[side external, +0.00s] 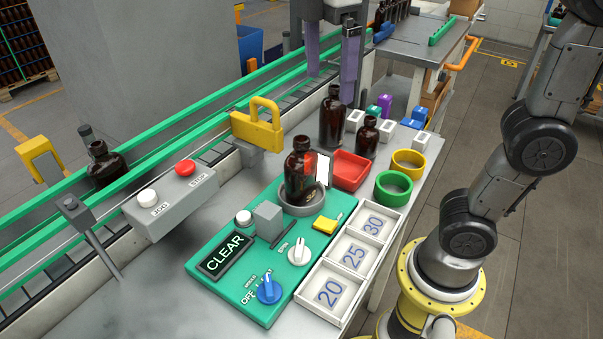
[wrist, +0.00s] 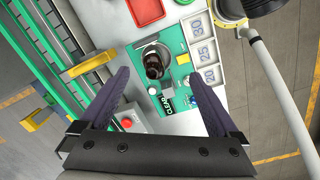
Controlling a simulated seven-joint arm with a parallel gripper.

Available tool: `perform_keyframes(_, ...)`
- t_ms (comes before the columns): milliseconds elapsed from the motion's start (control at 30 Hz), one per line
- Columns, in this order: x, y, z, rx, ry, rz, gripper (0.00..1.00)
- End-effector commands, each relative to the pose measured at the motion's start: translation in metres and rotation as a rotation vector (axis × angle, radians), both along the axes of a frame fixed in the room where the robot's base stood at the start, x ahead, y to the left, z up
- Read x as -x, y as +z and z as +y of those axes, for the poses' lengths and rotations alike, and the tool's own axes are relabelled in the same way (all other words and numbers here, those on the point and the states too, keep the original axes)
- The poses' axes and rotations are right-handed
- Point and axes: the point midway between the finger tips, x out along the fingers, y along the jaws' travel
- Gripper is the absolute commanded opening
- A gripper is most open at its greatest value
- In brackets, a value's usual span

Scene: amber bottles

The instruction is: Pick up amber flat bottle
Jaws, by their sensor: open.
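Several amber bottles show in the side external view. One (side external: 299,178) stands upright in a grey round holder (side external: 301,209) on the green panel; it also shows in the wrist view (wrist: 152,66), between my finger tips in the picture. A taller one (side external: 333,121) and a smaller one (side external: 368,138) stand behind it. Another (side external: 106,166) is on the conveyor. I cannot tell which is the flat bottle. My gripper (side external: 330,88) has its two purple fingers spread and pointing down, high at the back; in the wrist view (wrist: 153,73) nothing is between them at hand.
A red tray (side external: 350,170), yellow ring (side external: 408,163) and green ring (side external: 393,189) lie right of the holder. A white numbered tray (side external: 343,268) borders the green panel (side external: 222,288). A yellow clamp (side external: 258,124) and button box (side external: 171,196) stand by the conveyor.

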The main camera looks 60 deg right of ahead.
Motion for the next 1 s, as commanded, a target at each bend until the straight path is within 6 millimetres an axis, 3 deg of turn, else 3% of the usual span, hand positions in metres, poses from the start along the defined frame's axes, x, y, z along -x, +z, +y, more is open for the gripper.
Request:
perform_keyframes(100,-0.026,-0.004,0.02,0.015,0.051,0.036,0.97)
perform_keyframes(200,-0.035,-0.012,0.03,0.023,0.074,0.058,0.97)
perform_keyframes(367,-0.035,-0.027,0.034,0.027,0.089,0.074,0.97)
perform_keyframes(700,-0.032,-0.087,0.026,0.026,0.085,0.073,0.97)
perform_keyframes(1000,-0.031,-0.109,0.024,0.026,0.085,0.071,0.97)
